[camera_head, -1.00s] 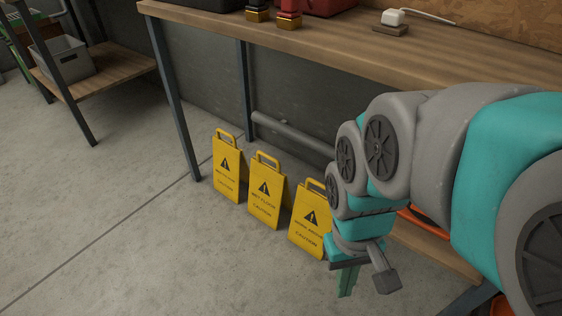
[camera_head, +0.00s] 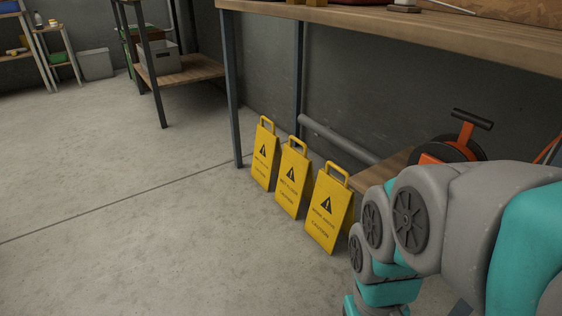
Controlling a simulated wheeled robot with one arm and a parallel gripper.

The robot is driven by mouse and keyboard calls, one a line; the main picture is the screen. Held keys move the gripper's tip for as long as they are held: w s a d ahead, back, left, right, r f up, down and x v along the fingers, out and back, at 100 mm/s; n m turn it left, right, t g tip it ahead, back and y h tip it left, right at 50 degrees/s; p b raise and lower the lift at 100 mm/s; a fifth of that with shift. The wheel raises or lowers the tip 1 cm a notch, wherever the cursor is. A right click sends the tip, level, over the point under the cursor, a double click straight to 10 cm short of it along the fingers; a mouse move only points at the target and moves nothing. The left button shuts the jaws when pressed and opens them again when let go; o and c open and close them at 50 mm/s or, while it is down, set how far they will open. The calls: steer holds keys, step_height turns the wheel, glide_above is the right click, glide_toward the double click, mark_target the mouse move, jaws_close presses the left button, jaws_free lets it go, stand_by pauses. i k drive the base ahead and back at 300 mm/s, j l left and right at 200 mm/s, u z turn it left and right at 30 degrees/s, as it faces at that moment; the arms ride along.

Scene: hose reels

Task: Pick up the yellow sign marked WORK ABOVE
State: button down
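Three yellow folding signs stand in a row on the concrete floor below the workbench, each with a handle loop and a black warning triangle. The nearest, right-hand sign (camera_head: 329,212) seems to read WORK ABOVE over CAUTION, though the print is small. The middle sign (camera_head: 293,181) and the left sign (camera_head: 265,157) carry other small print that I cannot read surely. My gripper's fingers are below the picture's bottom edge.
The workbench (camera_head: 400,30) has a metal leg (camera_head: 231,95) left of the signs. A grey pipe (camera_head: 340,140) runs behind them. An orange hose reel (camera_head: 452,148) sits on a low wooden shelf (camera_head: 378,173) at right. The floor at left is open.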

mark_target(331, 212)
steer(key=i+j, duration=0.55)
steer(key=l+z, duration=0.25)
steer(key=i+z, duration=0.25)
steer(key=k+j+u, duration=0.2)
steer(key=k+j, duration=0.9)
steer(key=i+l, duration=0.15)
steer(key=l, duration=0.25)
